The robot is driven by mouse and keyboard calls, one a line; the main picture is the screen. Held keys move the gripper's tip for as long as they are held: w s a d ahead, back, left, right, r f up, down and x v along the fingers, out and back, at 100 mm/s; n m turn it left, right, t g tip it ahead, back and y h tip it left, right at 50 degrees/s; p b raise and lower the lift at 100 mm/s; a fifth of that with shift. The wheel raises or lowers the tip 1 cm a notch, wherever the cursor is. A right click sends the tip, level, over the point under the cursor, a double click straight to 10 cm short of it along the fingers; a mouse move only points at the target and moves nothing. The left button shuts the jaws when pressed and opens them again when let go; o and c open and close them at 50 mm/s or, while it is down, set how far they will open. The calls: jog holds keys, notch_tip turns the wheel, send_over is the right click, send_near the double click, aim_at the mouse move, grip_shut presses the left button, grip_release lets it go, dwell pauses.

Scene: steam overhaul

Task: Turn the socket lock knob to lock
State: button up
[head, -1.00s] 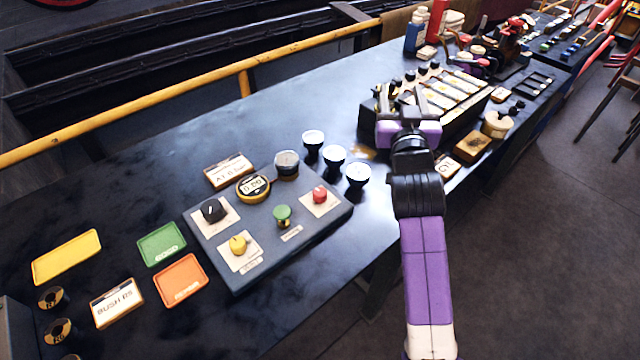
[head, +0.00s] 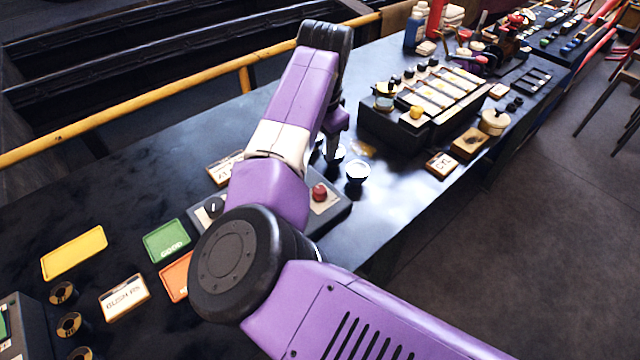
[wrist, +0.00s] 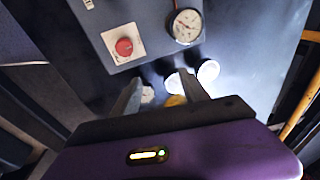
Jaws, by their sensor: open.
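A grey control panel (head: 334,214) carries a black knob (head: 213,207) on a pale plate and a red knob (head: 319,192) on another. My arm covers the middle of the panel. I cannot read which knob is the socket lock. In the wrist view the red knob (wrist: 124,47) and a round gauge (wrist: 186,24) show on the panel, beyond my fingertips. My gripper (wrist: 160,80) is open and empty, apart from the red knob, over the cups beside the panel. In the head view my gripper (head: 334,138) is partly hidden by my arm.
Dark cups, one of them (head: 357,174), stand beside the panel, close to my gripper. A dark rack (head: 385,128) with a yellow knob (head: 416,112) stands farther right. Green (head: 166,241) and yellow (head: 74,252) trays lie left. A yellow rail (head: 190,103) runs behind the table.

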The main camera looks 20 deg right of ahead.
aim_at(320, 189)
jog(key=s, duration=0.1)
jog(key=s+a+f+g, duration=0.1)
jog(key=s, duration=0.1)
jog(key=s+a+m+g, duration=0.1)
jog(key=shift+s+a+f+y, duration=0.15)
jog(key=shift+s+f+y, duration=0.2)
jog(key=shift+y, duration=0.05)
jog(key=shift+s+a+f, duration=0.1)
jog(key=shift+f, duration=0.05)
notch_tip(320, 189, down, 8)
jog(key=shift+r+p, duration=0.25)
jog(key=shift+p, duration=0.4)
jog(key=shift+c, duration=0.4)
grip_shut()
